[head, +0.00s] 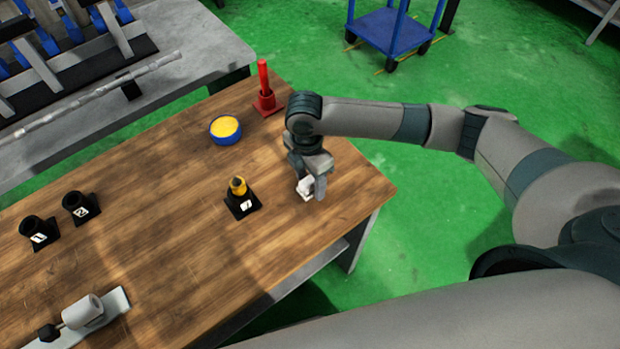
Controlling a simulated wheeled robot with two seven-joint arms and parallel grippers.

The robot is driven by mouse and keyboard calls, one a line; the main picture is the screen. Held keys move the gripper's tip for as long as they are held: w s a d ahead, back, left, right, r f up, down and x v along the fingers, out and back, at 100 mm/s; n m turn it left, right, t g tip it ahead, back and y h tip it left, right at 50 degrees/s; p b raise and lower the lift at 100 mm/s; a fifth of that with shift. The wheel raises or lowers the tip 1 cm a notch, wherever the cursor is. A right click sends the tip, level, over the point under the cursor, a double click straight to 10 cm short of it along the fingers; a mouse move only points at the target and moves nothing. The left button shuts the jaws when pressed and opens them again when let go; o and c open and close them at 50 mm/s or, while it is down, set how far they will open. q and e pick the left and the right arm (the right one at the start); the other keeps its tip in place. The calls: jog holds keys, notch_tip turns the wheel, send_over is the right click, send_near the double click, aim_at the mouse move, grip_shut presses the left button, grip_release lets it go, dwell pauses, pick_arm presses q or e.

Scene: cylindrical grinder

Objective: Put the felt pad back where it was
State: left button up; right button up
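A small white block (305,188), which may be the felt pad, is at the right end of the wooden table (170,255). My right gripper (313,186) points down over it, with a finger close along its right side. The gripper hides part of the white block. I cannot tell whether the fingers are closed on it or whether it touches the table. My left gripper is out of view.
A black holder with a yellow-tipped piece (238,188) stands left of the gripper. Behind are a blue bowl of yellow material (225,129) and a red holder with an upright rod (264,88). Black cups (76,204) and a white roller (82,312) are left.

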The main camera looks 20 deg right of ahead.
aim_at(308, 177)
jog(key=shift+r, duration=0.1)
notch_tip(308, 177, up, 12)
jog(key=b, duration=0.3)
jog(key=shift+w+a+b, duration=0.2)
jog(key=shift+w+b, duration=0.05)
jog(key=shift+b, duration=0.15)
jog(key=shift+s, duration=0.1)
dwell(0.7)
